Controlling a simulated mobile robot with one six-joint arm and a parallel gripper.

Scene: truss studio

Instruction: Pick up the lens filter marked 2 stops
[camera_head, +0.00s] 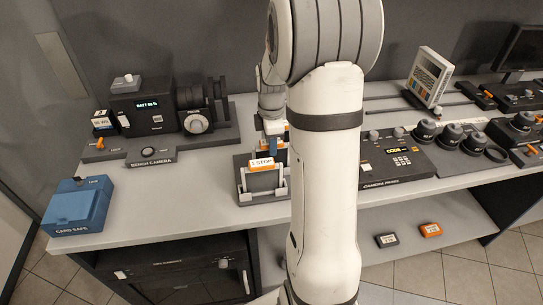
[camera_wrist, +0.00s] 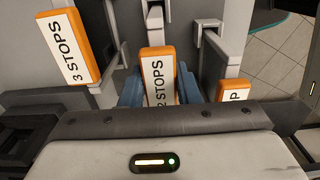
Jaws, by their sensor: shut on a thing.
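The lens filter marked 2 stops (camera_wrist: 158,80) is a white-faced block with an orange rim. It shows at the middle of the wrist view, between the blue fingers of my gripper (camera_wrist: 158,92). My gripper is shut on it. In the head view my gripper (camera_head: 275,143) is over the filter rack (camera_head: 246,190), mostly hidden behind my arm. The filter marked 3 stops (camera_wrist: 70,50) is to the left in the wrist view. The filter marked 1 stop (camera_head: 263,164) stands at the front of the rack, and its edge shows at right in the wrist view (camera_wrist: 234,90).
A bench camera (camera_head: 160,112) stands at the back left, with a blue card safe (camera_head: 78,206) in front. A camera panel (camera_head: 393,160) and several round controls are to the right. Two small cards (camera_head: 386,240) lie on the lower shelf.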

